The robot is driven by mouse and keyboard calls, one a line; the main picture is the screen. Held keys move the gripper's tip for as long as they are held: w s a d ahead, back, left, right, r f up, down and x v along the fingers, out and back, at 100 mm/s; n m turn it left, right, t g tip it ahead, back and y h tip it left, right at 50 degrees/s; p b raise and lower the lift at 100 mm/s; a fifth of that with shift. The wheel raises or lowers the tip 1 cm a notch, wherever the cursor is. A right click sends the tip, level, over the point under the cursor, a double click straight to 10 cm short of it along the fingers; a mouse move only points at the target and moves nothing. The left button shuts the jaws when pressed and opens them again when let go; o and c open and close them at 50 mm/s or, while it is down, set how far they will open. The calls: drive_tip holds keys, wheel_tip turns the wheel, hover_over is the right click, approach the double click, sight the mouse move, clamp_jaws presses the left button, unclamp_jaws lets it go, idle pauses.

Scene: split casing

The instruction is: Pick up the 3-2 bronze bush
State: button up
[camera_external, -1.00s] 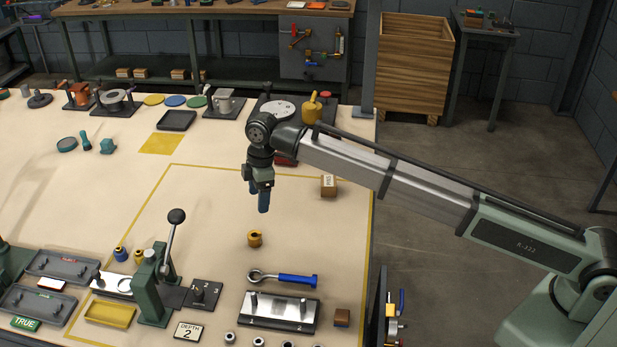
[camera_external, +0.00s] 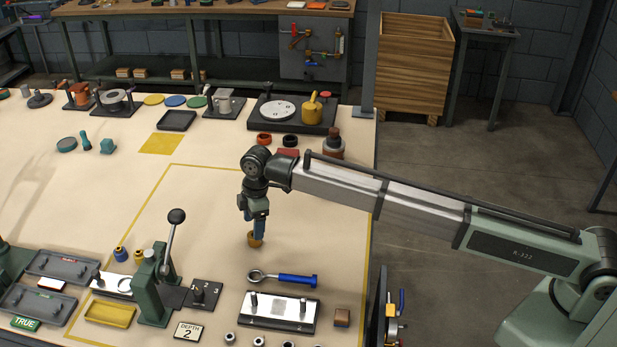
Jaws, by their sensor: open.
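A small bronze bush (camera_external: 254,242) stands alone on the pale table top, inside the yellow outline; I take it to be the 3-2 bronze bush, though no marking is readable. The fingers overlap the bush's upper part in the view. I cannot tell whether they touch it.
A ring wrench with a blue handle (camera_external: 284,279) and a metal plate fixture (camera_external: 278,312) lie in front of the bush. A green lever press (camera_external: 152,284) stands to the left.

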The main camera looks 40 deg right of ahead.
wheel_tip(320, 180, down, 4)
drive_tip(key=shift+s+a+f, duration=0.1)
drive_tip(key=shift+s+f, duration=0.05)
drive_tip(key=shift+f, duration=0.1)
clamp_jaws()
idle(0.6)
